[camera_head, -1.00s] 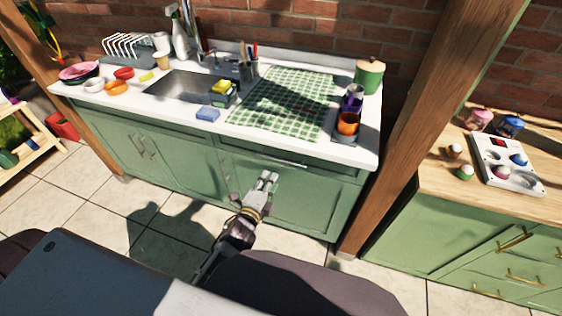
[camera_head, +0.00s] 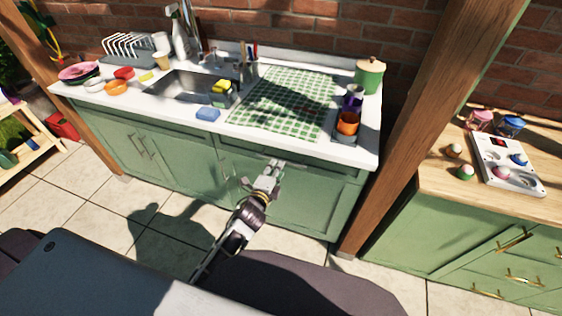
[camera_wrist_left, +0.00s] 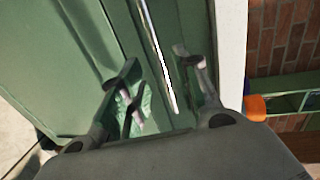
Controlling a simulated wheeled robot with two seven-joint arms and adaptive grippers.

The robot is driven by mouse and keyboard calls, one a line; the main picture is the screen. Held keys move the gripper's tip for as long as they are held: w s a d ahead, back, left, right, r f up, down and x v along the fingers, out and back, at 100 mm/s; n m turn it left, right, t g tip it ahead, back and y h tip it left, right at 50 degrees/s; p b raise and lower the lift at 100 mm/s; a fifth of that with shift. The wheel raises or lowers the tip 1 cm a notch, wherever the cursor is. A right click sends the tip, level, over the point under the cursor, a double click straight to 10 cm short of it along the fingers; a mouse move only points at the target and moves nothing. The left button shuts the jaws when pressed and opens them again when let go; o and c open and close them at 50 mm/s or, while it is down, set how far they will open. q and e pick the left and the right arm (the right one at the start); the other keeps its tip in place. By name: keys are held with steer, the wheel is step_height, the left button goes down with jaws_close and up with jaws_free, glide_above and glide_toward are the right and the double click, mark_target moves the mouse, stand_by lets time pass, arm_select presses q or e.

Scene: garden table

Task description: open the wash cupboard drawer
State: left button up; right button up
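The green wash cupboard (camera_head: 190,165) stands under a white counter with a sink. Its drawer (camera_head: 325,169) is the shallow panel just under the counter's right half and looks closed. My left gripper (camera_head: 273,165) is in front of this drawer, at its handle, and partly hides it. In the left wrist view the handle (camera_wrist_left: 159,55) is a bright metal bar that runs between the two spread fingers of the left gripper (camera_wrist_left: 155,66). The fingers look open, with a gap to the bar; I cannot tell whether either touches it. My right gripper is not in view.
A checked green cloth (camera_head: 285,100), an orange cup (camera_head: 347,123) and a blue sponge (camera_head: 207,114) lie or stand on the counter (camera_head: 350,155) above. A wooden post (camera_head: 415,130) rises right of the cupboard. The tiled floor (camera_head: 100,210) in front is clear.

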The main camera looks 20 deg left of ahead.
arm_select(q)
steer(key=w, duration=0.2)
steer(key=w+f, duration=0.1)
steer(key=w, duration=0.2)
steer(key=shift+w+d, duration=0.1)
steer(key=shift+w, duration=0.35)
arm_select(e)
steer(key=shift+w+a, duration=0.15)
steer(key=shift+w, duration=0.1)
arm_select(q)
steer(key=c, duration=0.6)
steer(key=shift+f, duration=0.1)
jaws_close()
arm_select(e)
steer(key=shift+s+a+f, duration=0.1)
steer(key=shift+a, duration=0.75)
